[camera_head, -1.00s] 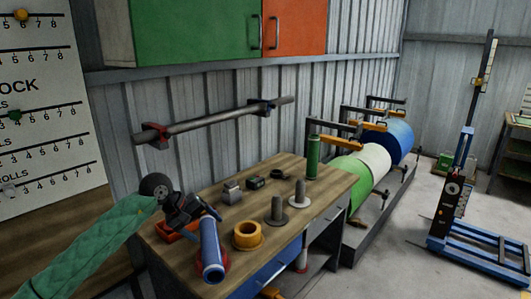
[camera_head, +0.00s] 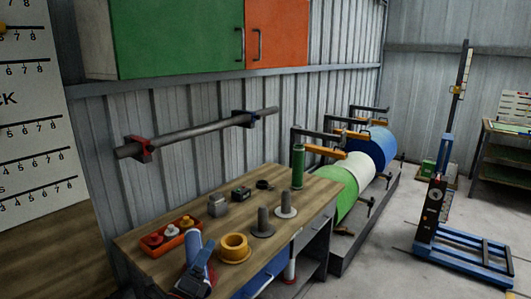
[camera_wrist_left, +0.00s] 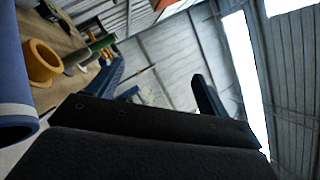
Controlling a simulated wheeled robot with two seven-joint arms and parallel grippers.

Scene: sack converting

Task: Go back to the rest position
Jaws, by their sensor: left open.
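My left gripper (camera_head: 199,277) shows small and dark at the bottom of the head view, in front of the blue roll (camera_head: 198,248) at the near edge of the workbench (camera_head: 145,258). In the left wrist view its two fingers (camera_wrist_left: 157,75) stand apart with nothing between them. The blue roll also shows at the left edge of the wrist view (camera_wrist_left: 14,85), beside the gripper and apart from the fingers. The left arm's links are out of the head view. My right gripper is not in view.
A yellow ring (camera_head: 234,247), a red tray (camera_head: 172,238) and grey spindles (camera_head: 263,224) stand on the bench. A green cylinder (camera_head: 298,166) stands at its far end. A bar (camera_head: 195,132) hangs on the wall. Floor is clear before the blue lift stand (camera_head: 462,250).

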